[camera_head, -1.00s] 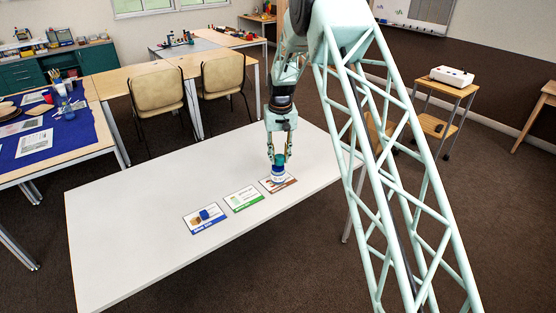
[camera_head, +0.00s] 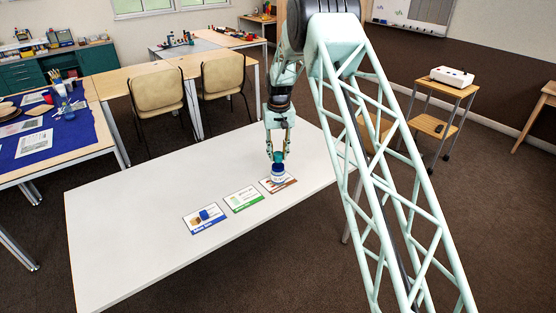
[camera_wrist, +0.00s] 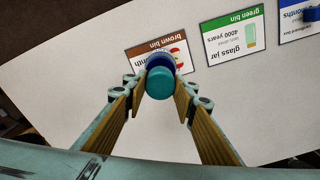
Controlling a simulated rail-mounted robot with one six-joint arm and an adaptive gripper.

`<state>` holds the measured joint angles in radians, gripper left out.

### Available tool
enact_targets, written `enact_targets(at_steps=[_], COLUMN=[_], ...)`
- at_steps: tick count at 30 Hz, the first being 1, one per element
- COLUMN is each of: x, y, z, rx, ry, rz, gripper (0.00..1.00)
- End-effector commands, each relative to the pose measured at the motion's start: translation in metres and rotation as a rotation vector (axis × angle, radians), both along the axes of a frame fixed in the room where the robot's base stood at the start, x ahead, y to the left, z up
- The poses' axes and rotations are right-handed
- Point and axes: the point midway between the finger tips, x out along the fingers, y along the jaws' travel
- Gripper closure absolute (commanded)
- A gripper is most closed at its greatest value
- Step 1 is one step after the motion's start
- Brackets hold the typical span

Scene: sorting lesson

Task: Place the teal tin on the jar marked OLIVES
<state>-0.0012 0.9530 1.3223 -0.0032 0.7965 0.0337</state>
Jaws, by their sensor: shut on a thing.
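My gripper (camera_head: 278,156) is shut on the teal tin (camera_wrist: 160,84), a small round thing between its wooden-coloured fingers. The tin also shows in the head view (camera_head: 279,157). Directly below the tin is a jar (camera_head: 278,172) with a blue lid (camera_wrist: 159,61), standing on the brown bin card (camera_head: 291,182). The tin looks close above the lid; I cannot tell whether they touch. The jar's marking is too small to read.
A green bin card (camera_head: 243,200) and a blue bin card (camera_head: 203,220) lie beside it on the white table (camera_head: 150,230). A small blue thing (camera_wrist: 310,14) rests on the blue card. The table's left part is clear.

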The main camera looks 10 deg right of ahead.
Motion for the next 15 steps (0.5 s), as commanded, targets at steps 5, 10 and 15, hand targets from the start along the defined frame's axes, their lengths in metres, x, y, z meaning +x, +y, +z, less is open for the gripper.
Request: enact_targets(at_steps=[5, 10, 15], x=[0.000, 0.000, 0.000], y=[0.000, 0.000, 0.000], z=[-0.019, -0.026, -0.026], rx=[0.000, 0.000, 0.000], ry=[0.001, 0.000, 0.000], rz=[0.000, 0.000, 0.000], gripper=[0.86, 0.86, 0.86])
